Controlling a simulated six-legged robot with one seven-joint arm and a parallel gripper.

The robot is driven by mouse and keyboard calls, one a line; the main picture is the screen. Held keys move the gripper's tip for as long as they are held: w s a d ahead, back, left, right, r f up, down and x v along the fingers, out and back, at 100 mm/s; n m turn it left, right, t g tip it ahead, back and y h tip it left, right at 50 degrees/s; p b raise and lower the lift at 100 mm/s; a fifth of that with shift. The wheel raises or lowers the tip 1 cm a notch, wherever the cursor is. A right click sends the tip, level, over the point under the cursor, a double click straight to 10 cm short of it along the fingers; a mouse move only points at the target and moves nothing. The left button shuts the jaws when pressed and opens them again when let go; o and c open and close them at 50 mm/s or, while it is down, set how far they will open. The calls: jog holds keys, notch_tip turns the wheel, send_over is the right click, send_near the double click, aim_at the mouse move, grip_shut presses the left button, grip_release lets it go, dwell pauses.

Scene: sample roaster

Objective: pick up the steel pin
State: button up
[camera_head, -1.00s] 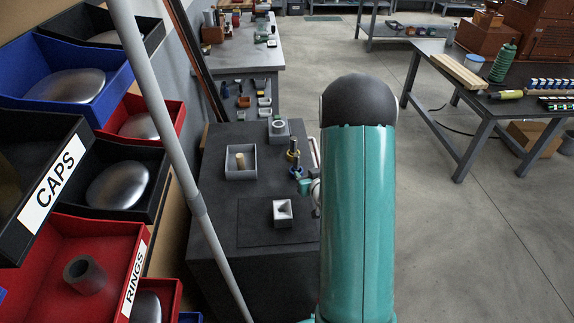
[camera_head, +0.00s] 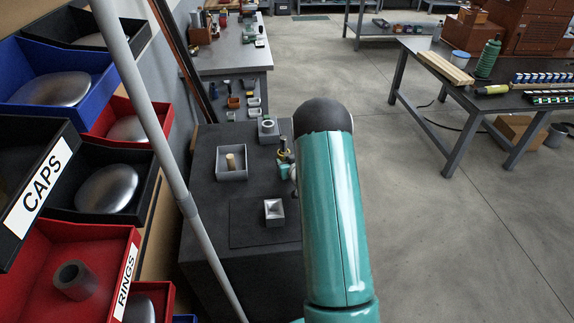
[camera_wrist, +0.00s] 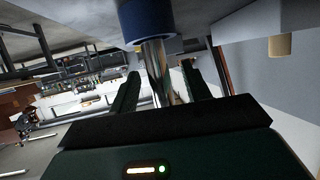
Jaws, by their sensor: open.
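The steel pin (camera_wrist: 157,72) is a shiny metal shaft in the wrist view, running out of a dark blue collar (camera_wrist: 148,22). My gripper (camera_wrist: 160,69) is open, with one dark finger on each side of the pin in the picture. I cannot tell whether either finger touches it. In the head view a bit of my teal gripper (camera_head: 284,171) shows beside my arm, at the right edge of the dark bench (camera_head: 215,235). A yellow-collared piece (camera_head: 283,156) stands just behind it. My arm and gripper hide the blue collar and the pin there.
A grey open box (camera_head: 219,175) with a wooden peg (camera_head: 231,161) stands left of my gripper. A grey block with a ring (camera_head: 268,130) is behind.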

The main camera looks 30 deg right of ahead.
jog(key=shift+w+d+f, duration=0.1)
jog(key=shift+w+f, duration=0.05)
jog(key=shift+w, duration=0.25)
jog(key=shift+c, duration=0.5)
grip_shut()
